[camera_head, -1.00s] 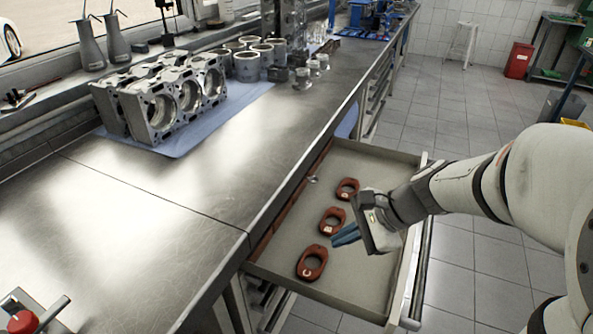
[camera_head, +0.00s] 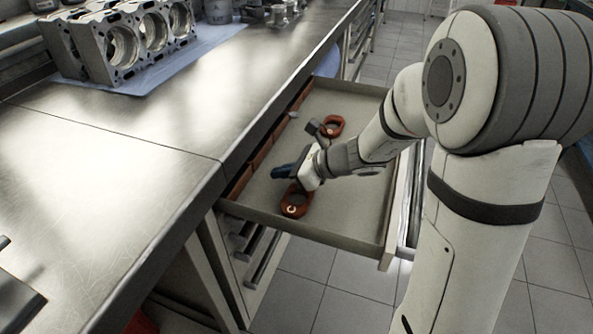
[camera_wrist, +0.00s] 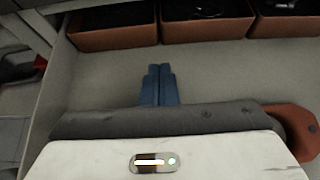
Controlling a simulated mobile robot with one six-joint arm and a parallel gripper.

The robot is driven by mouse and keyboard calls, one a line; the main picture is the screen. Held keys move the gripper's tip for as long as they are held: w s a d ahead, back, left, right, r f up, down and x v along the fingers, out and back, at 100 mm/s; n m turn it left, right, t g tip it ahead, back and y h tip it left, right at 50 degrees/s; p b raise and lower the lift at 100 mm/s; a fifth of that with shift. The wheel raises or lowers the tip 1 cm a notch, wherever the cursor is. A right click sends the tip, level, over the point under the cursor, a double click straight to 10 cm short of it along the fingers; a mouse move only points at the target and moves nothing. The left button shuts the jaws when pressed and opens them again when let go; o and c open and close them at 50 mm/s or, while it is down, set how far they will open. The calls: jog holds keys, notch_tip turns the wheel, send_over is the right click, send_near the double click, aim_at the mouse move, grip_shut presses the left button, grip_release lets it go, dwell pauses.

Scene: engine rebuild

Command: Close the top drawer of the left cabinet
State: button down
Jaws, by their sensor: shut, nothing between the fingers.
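The top drawer (camera_head: 345,222) of the cabinet under the steel bench stands pulled out in the head view. Its front panel with a long bar handle (camera_head: 413,195) is at the right, partly hidden behind my arm. My gripper (camera_head: 278,172) is shut and empty over the inside of the drawer, near its bench side. In the wrist view the blue fingertips (camera_wrist: 159,84) are together above the drawer floor (camera_wrist: 215,75), facing a row of brown bins (camera_wrist: 115,30). I cannot tell whether the fingers touch anything.
Red-brown oval parts lie in the drawer, one beside my gripper (camera_head: 296,200) and one farther back (camera_head: 332,126). An engine block (camera_head: 125,40) stands on the steel bench (camera_head: 125,135). Lower drawers (camera_head: 262,258) are below. Open tiled floor (camera_head: 335,290) lies in front.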

aim_at(253, 170)
jog(key=shift+w+a+f, duration=0.1)
jog(key=shift+w+a, duration=0.15)
jog(key=shift+a, duration=0.5)
jog(key=shift+w+a+f, duration=0.1)
jog(key=shift+w+a, duration=0.2)
jog(key=shift+a, duration=0.45)
jog(key=shift+w+a, duration=0.25)
jog(key=shift+a, duration=0.5)
jog(key=shift+w, duration=0.1)
